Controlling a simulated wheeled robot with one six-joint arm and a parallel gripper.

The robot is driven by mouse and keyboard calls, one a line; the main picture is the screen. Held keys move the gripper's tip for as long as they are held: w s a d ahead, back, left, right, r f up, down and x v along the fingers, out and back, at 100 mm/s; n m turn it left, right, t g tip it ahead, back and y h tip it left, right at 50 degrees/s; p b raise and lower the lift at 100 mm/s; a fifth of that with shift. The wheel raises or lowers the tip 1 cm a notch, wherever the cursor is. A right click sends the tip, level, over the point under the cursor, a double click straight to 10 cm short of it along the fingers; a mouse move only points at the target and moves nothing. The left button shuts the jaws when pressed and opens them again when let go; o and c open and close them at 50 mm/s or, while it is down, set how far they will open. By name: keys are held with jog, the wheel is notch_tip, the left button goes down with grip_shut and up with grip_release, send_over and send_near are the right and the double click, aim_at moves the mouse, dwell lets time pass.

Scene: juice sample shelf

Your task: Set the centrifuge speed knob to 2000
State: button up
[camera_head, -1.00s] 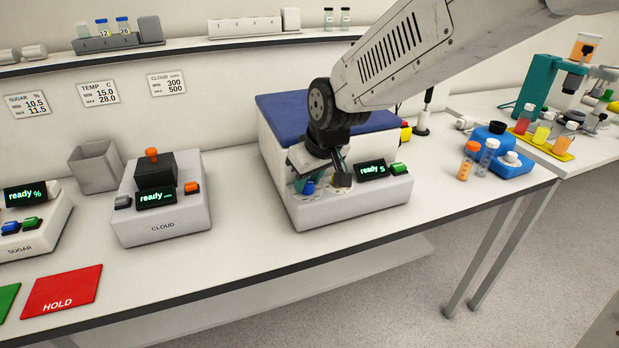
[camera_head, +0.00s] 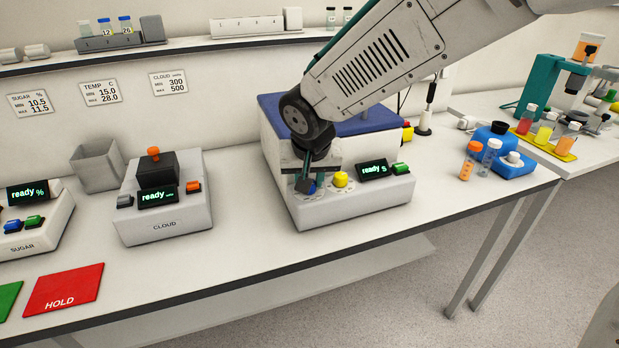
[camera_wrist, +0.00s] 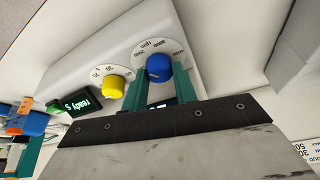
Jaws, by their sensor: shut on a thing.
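The centrifuge (camera_head: 385,200) is a white box with a blue lid, in the middle of the bench. Its blue speed knob (camera_wrist: 158,68) sits in a dial marked rpm, with 3000 and 2000 among the readable marks. My gripper (camera_wrist: 155,78) has its two teal fingers on either side of the blue knob and is shut on it. In the head view the blue knob (camera_head: 309,187) is partly hidden by my gripper (camera_head: 305,183). The knob's exact setting is too small to read. A yellow knob (camera_wrist: 113,86) is beside it, clear of the fingers.
A display (camera_head: 373,170) reading "ready s" and a green button (camera_head: 401,168) are right of the knobs. The CLOUD device (camera_head: 165,210) stands to the left. Orange-capped tubes (camera_head: 470,160) and a blue holder (camera_head: 512,163) stand at the right. The bench front is clear.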

dwell(0.3)
jog(key=o, duration=1)
jog(key=shift+r, duration=0.1)
jog(key=v, duration=0.7)
jog(key=shift+s+r, duration=0.15)
jog(key=shift+r, duration=0.15)
